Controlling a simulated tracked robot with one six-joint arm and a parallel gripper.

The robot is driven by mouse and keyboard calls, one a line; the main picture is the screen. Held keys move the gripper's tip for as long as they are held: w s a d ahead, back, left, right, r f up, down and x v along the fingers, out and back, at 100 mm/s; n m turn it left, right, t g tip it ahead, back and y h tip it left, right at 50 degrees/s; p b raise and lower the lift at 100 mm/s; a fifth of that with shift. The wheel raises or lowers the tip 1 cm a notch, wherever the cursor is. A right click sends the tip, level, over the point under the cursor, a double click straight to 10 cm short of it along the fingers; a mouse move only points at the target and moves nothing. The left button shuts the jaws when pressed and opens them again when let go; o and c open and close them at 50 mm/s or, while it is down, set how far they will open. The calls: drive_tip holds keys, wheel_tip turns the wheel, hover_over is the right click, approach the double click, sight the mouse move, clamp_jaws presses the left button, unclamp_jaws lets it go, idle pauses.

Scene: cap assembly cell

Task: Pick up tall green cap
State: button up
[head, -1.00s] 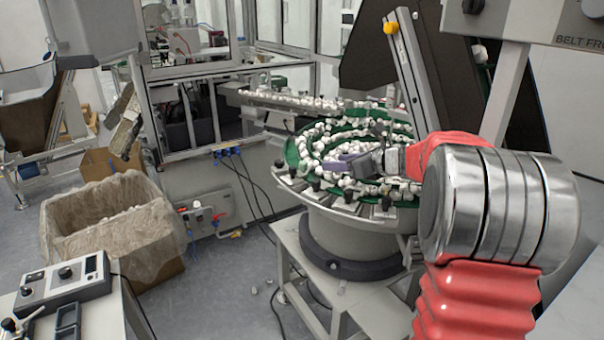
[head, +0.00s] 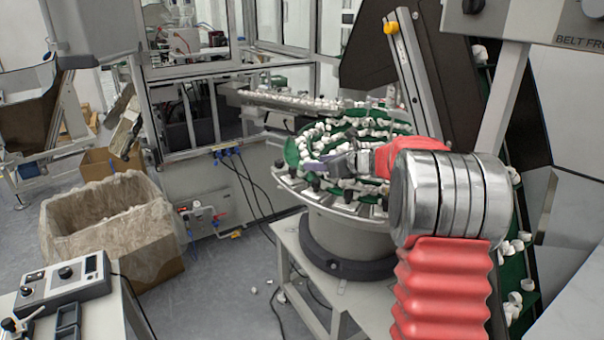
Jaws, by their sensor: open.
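My gripper (head: 322,163) reaches in over the round feeder bowl (head: 372,208) from the right. It is open, and its grey jaws are small and partly merge with the caps behind them. The bowl has green tracks filled with many white caps (head: 345,128). I cannot make out a tall green cap among them; the green that shows in the bowl looks like track surface. My red-sleeved arm and its metal joint hide the bowl's right side.
A straight track of white caps (head: 290,100) runs behind the bowl. A slanted metal post (head: 408,70) stands close behind my arm. A green conveyor (head: 516,268) with white caps is at right. A lined carton (head: 110,225) and control box (head: 62,283) are at left.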

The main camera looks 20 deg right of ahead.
sight(303, 170)
drive_tip(key=shift+x, duration=2.6)
drive_tip(key=shift+a, duration=0.15)
drive_tip(key=shift+s, duration=0.1)
drive_tip(key=shift+c, duration=0.6)
drive_tip(key=c, duration=0.7)
